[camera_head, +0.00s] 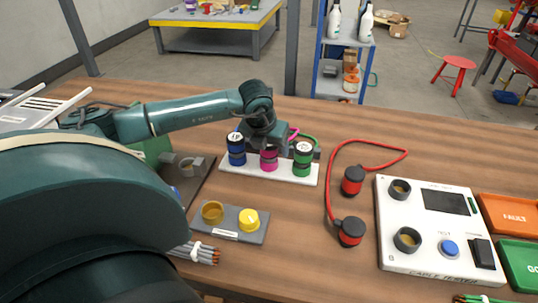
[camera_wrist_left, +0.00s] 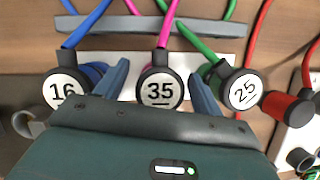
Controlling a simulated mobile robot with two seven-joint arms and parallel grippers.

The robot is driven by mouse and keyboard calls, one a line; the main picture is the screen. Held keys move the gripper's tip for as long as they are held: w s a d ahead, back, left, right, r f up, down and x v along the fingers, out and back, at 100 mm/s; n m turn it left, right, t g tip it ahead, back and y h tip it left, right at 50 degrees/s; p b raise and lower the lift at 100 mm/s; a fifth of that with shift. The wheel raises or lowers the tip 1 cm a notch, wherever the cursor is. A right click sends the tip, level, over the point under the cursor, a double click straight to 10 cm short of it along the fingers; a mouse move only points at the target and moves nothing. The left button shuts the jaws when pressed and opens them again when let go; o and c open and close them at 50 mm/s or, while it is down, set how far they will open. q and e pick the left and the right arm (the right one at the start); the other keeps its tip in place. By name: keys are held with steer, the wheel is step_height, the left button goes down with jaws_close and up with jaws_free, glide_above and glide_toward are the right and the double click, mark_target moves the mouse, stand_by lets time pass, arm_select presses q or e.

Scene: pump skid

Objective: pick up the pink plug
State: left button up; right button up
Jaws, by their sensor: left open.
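The pink plug (camera_head: 268,161) stands in the white rack (camera_head: 236,171) between a blue plug (camera_head: 236,149) and a green plug (camera_head: 302,159). In the left wrist view the pink plug (camera_wrist_left: 160,88) has a round label reading 35 and a pink cable running up from it. My left gripper (camera_head: 266,143) is over the rack and hides the top of the pink plug in the head view. In the wrist view its fingers (camera_wrist_left: 161,84) are open, one on each side of the pink plug, with gaps visible. My right gripper is not in view.
The blue plug (camera_wrist_left: 66,90), labelled 16, and green plug (camera_wrist_left: 238,88), labelled 25, stand close outside the fingers. A red cable with two red plugs (camera_head: 352,182), a white cable tester (camera_head: 425,255) and a grey block with a yellow cap (camera_head: 249,220) are nearby.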

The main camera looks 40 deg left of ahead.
arm_select(q)
steer(key=shift+c, duration=0.3)
steer(key=c, duration=1.1)
step_height(320, 180, up, 10)
stand_by(0.3)
